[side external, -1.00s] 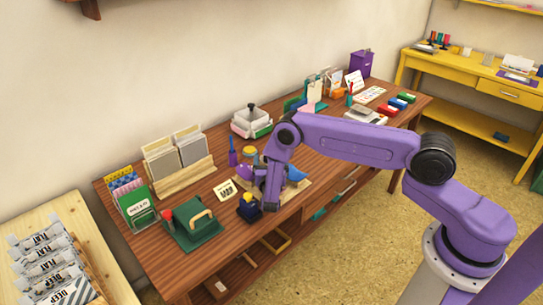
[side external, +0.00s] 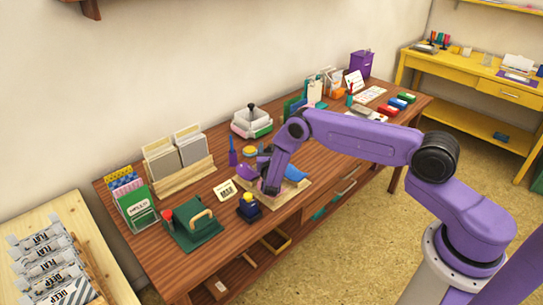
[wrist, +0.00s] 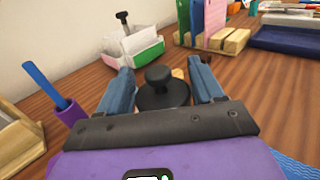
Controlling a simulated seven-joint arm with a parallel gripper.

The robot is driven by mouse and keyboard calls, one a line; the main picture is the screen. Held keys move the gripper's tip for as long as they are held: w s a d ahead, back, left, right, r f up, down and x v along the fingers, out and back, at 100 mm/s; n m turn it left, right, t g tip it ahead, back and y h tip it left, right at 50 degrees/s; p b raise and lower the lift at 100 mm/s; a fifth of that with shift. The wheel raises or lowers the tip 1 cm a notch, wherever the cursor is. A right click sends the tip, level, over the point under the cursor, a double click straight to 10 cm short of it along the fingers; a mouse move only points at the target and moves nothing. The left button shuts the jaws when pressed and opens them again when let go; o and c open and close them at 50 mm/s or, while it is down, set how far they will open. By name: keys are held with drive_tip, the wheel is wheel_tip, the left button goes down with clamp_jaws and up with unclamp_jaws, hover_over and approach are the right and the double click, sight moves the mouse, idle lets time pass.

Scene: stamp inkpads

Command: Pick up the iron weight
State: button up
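The iron weight (wrist: 163,92) is a dark round disc with a knob on top. In the wrist view it stands between the two blue-grey fingers of my gripper (wrist: 161,80). Gaps show on both sides of the knob, so the gripper looks open around the weight. The lower front of the weight is hidden behind the gripper body. In the side external view my gripper (side external: 264,160) is low over the table near its front middle, and I cannot make out the weight there.
A purple cup with a blue-handled tool (wrist: 68,108) stands left of my gripper. A white, green and pink box with a black knob (wrist: 133,45) is behind. Stamp racks (wrist: 215,38) stand at the back right. A green press (side external: 192,222) and a dark-blue stamp item (side external: 249,208) are nearby.

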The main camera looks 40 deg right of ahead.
drive_tip(key=c, duration=1)
drive_tip(key=shift+r, duration=0.1)
clamp_jaws()
drive_tip(key=shift+r, duration=0.1)
